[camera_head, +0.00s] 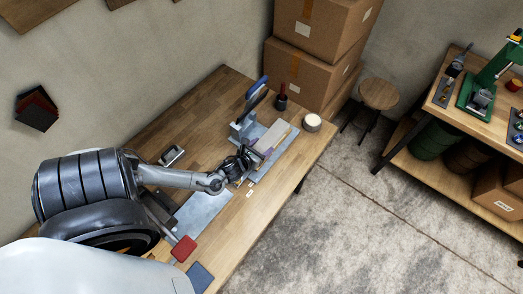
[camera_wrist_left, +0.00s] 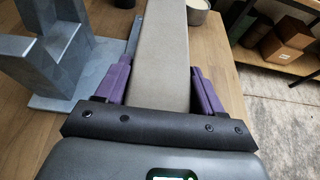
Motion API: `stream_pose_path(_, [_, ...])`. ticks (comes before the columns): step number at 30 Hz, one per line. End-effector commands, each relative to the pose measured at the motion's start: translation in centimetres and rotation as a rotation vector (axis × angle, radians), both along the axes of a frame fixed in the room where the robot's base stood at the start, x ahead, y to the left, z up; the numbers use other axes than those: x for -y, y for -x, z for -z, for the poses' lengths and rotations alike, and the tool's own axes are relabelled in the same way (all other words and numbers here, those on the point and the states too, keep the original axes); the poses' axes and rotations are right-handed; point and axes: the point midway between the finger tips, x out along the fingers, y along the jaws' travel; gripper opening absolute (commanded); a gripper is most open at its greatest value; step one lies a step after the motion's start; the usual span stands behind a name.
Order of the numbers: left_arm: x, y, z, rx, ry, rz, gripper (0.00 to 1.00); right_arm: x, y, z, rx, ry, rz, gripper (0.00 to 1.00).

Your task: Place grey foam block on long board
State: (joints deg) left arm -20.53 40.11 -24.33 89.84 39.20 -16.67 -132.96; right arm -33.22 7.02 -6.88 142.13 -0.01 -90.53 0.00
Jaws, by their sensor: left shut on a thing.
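My left gripper (camera_head: 254,155) is over the workbench, beside the grey metal fixture. In the left wrist view its purple fingers (camera_wrist_left: 160,84) are shut on the long grey foam block (camera_wrist_left: 160,48), one on each side. The block points away from the gripper, and its near end is hidden by the gripper's dark front bar. In the head view the block shows as a pale grey bar (camera_head: 273,135) above the grey plate. A thin tan strip (camera_head: 279,143) lies alongside it; I cannot tell whether this is the long board. My right gripper is not in view.
The metal fixture (camera_wrist_left: 52,60) stands close to the left of the block. A round tin (camera_head: 312,123) and a dark pot with a red handle (camera_head: 281,102) stand beyond. A grey sheet (camera_head: 203,212) lies nearer.

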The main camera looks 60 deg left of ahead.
Motion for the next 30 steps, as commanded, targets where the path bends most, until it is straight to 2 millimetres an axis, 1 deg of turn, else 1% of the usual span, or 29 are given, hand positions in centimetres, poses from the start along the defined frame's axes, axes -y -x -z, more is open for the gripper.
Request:
stream_pose_path(1, [0.0,0.0,0.9,-0.002,0.001,-0.002,0.38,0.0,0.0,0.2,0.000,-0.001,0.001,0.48])
stream_pose_path(3, [0.0,0.0,1.6,0.000,0.001,-0.003,0.38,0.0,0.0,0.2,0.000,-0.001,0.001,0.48])
stream_pose_path(6, [0.0,0.0,2.2,0.000,0.000,-0.001,0.38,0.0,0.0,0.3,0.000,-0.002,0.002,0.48])
stream_pose_path(18, [0.0,0.0,2.6,0.000,-0.001,0.000,0.38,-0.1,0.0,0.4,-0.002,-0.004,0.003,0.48])
stream_pose_path(19, [0.0,0.0,2.5,0.000,0.000,0.000,0.72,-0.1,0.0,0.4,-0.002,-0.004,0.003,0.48])
stream_pose_path(21, [0.0,0.0,2.5,-0.001,0.000,0.000,0.83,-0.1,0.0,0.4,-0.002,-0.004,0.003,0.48])
stream_pose_path(23, [0.0,0.0,2.5,-0.001,0.000,0.000,0.92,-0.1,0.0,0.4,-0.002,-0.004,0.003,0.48])
stream_pose_path(30, [0.0,0.0,2.5,-0.001,0.000,0.000,0.93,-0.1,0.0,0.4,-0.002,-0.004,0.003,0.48])
